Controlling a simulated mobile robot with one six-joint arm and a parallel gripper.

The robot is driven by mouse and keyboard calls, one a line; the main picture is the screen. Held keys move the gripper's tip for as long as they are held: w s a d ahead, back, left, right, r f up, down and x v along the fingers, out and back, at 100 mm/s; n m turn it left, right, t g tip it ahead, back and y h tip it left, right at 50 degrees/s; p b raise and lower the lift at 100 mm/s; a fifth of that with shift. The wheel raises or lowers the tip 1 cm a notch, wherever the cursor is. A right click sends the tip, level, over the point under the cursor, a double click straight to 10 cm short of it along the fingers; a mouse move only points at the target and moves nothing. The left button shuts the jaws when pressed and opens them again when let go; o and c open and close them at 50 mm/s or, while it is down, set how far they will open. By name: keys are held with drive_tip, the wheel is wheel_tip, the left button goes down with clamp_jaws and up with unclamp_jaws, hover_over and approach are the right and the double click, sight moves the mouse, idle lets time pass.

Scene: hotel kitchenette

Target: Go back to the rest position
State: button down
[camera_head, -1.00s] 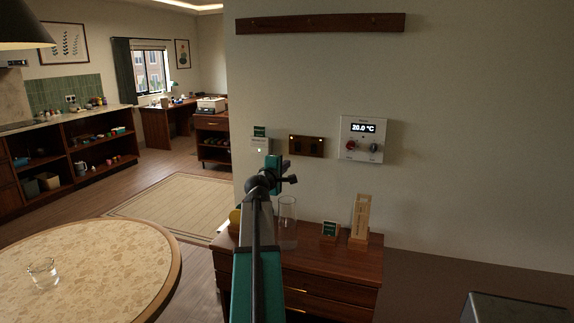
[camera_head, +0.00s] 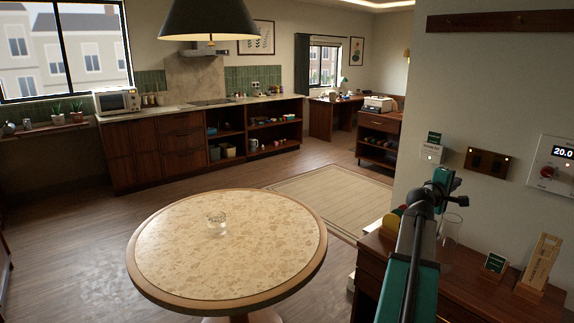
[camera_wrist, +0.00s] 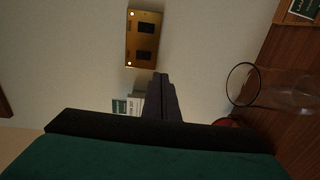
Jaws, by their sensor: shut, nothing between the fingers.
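My gripper (camera_wrist: 161,95) shows in the wrist view as dark fingers closed together, with nothing between them. It points toward the wall, close to a brass switch plate (camera_wrist: 144,40). In the head view my arm reaches up from the lower right, over a wooden cabinet, and its fingers are hard to make out. The switch plate (camera_head: 487,164) is on the wall to the right of the arm's end. A clear glass vase (camera_head: 451,231) stands on the cabinet (camera_head: 470,291) beside the arm; it also shows in the wrist view (camera_wrist: 262,90).
A thermostat panel (camera_head: 556,168) and a small card holder (camera_head: 432,152) are on the wall. A wooden stand (camera_head: 541,264) and small sign (camera_head: 494,265) sit on the cabinet. Open floor lies at left.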

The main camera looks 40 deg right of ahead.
drive_tip(key=w+a+f+t+y, duration=0.1)
drive_tip(key=w+a+f+y, duration=0.1)
drive_tip(key=w+a+f, duration=0.45)
drive_tip(key=w+a+f+y, duration=0.15)
drive_tip(key=w+f, duration=0.25)
drive_tip(key=f, duration=0.6)
drive_tip(key=w+a+f+t+y, duration=0.1)
drive_tip(key=w+a+f+y, duration=0.1)
drive_tip(key=w+a+f, duration=0.55)
drive_tip(key=w+a+f+y, duration=0.2)
drive_tip(key=a+f+y, duration=0.1)
drive_tip(key=a+f, duration=0.8)
drive_tip(key=w+a+f+y, duration=0.2)
drive_tip(key=a+f, duration=0.8)
drive_tip(key=f, duration=0.4)
drive_tip(key=s+a+f+g+y, duration=0.2)
drive_tip(key=s+a+f, duration=0.1)
drive_tip(key=a+f, duration=0.65)
drive_tip(key=s+a+f+g+y, duration=0.15)
drive_tip(key=s+a+f, duration=0.35)
drive_tip(key=a, duration=0.8)
drive_tip(key=s+a+f+g+y, duration=0.1)
drive_tip(key=s+a+f, duration=0.3)
drive_tip(key=s+a, duration=0.5)
drive_tip(key=s+a+f+g+y, duration=0.2)
drive_tip(key=s+a+f, duration=0.3)
drive_tip(key=s+a, duration=0.3)
drive_tip(key=shift+s+a+m+g, duration=0.35)
drive_tip(key=shift+a+g, duration=0.5)
drive_tip(key=shift+a, duration=0.2)
